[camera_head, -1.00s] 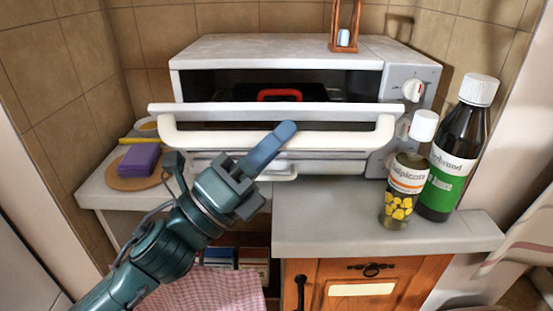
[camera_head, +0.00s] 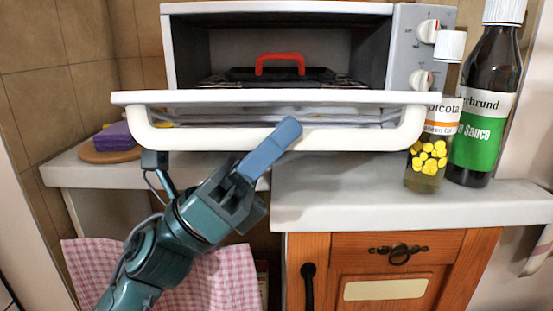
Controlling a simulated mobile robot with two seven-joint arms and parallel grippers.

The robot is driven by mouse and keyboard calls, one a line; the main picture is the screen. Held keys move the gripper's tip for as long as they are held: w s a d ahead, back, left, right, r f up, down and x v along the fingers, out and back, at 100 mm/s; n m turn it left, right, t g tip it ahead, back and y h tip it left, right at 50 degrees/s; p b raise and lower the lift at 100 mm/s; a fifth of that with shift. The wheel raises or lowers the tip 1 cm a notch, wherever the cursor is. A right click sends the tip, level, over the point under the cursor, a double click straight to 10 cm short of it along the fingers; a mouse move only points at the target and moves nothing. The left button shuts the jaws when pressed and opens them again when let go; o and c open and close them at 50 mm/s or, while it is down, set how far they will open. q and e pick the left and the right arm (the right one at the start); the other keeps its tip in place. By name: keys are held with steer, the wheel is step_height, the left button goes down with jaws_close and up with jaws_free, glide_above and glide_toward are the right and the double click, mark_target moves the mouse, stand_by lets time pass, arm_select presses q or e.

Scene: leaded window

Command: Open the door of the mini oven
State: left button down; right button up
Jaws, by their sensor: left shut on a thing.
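The mini oven (camera_head: 423,62) stands on the counter, its cavity in view. Its door (camera_head: 275,98) is swung down and out towards me, and I see it nearly edge-on. The white door handle (camera_head: 345,138) runs along the door's front. My left gripper (camera_head: 268,150) is shut on the handle, right of the handle's middle-left stretch, with one blue finger in front of it. The other finger is hidden behind the handle. A dark pan with a red handle (camera_head: 280,60) is inside the oven. My right gripper is not in view.
A bottle with yellow pieces (camera_head: 428,165) and a dark sauce bottle (camera_head: 480,130) stand close to the door's right end. A purple sponge (camera_head: 115,137) lies on a round board at left. The grey counter (camera_head: 360,195) is clear in front, above a wooden cabinet (camera_head: 390,265).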

arm_select(q)
steer(key=shift+f+m+g+b, duration=0.6)
steer(key=shift+m+g+b, duration=0.15)
steer(key=shift+m+g, duration=0.15)
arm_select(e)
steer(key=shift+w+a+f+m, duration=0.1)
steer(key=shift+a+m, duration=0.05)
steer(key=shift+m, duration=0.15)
arm_select(q)
steer(key=shift+g+h, duration=0.3)
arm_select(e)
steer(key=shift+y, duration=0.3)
arm_select(q)
steer(key=c, duration=1.4)
jaws_free()
steer(key=b+v, duration=0.1)
steer(key=v, duration=1.2)
steer(key=shift+b, duration=0.4)
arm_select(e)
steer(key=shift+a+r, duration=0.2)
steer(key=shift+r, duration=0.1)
arm_select(q)
steer(key=shift+s+a, duration=0.1)
steer(key=shift+a, duration=0.05)
